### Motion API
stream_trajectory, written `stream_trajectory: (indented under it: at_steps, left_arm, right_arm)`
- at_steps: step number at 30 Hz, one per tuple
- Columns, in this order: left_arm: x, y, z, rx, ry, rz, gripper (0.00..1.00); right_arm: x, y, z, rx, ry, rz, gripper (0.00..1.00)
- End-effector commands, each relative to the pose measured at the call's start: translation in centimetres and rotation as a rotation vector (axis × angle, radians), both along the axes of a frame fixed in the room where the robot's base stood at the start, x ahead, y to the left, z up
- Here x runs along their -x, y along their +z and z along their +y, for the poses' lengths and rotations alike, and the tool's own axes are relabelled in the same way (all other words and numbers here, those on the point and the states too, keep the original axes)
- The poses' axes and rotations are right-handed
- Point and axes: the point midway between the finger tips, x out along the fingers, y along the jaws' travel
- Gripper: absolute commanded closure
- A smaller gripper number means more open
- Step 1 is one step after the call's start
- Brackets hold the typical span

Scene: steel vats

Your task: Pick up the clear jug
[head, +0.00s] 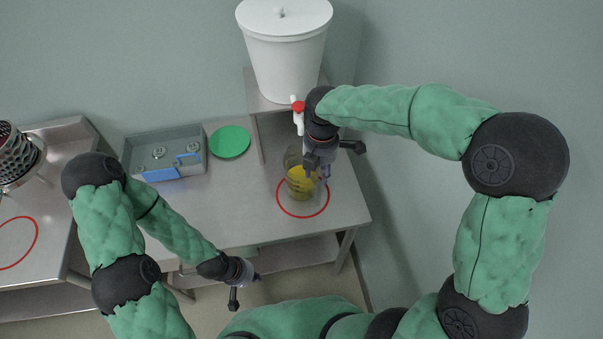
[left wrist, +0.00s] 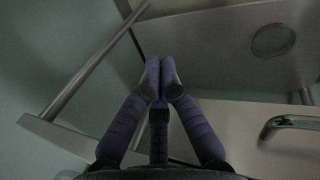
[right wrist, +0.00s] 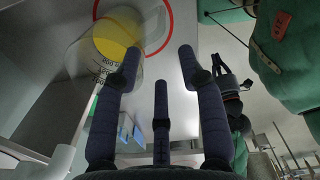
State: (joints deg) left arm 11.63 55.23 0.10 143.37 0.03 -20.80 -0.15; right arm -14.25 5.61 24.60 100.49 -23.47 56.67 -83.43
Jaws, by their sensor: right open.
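The clear jug (head: 299,184) stands on the steel table, partly inside a red ring, with yellow liquid in it. My right gripper (head: 319,170) is over its right side in the head view and hides part of it. In the right wrist view the jug (right wrist: 112,62), with printed marks on its wall, lies to the upper left, near the tip of the left finger. The right gripper (right wrist: 160,62) is open, with nothing between its fingers. My left gripper (head: 245,284) is away in front of the table. In the left wrist view its fingertips (left wrist: 160,66) meet, empty.
A white bucket (head: 283,60) with a red-handled tap (head: 298,112) stands on a raised steel shelf behind the jug. A grey tray (head: 137,151) with blue-handled items and a green disc (head: 230,142) are further left. The table's front middle is clear.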

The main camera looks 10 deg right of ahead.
Motion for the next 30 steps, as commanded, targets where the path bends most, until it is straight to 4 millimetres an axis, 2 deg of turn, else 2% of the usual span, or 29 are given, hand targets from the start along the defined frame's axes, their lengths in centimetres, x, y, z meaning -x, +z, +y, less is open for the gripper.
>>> stream_trajectory:
  at_steps: [12, 17, 27, 30]
  left_arm:
    - [0.1, -1.5, 0.0, 0.000, -0.001, 0.002, 1.00]
    - [0.1, -1.7, 0.0, 0.000, -0.001, 0.002, 1.00]
    - [0.1, -3.6, 0.0, 0.000, -0.001, 0.002, 1.00]
    - [0.1, -3.7, 0.0, 0.000, -0.001, 0.002, 1.00]
  right_arm:
    - [0.1, -5.2, -0.1, 0.001, 0.001, 0.003, 0.60]
    - [0.1, -6.0, -0.1, 0.001, 0.000, 0.002, 0.60]
    - [0.2, -10.3, -0.6, 0.001, 0.001, 0.004, 0.60]
    - [0.2, -10.8, -0.6, 0.000, 0.001, 0.002, 0.60]
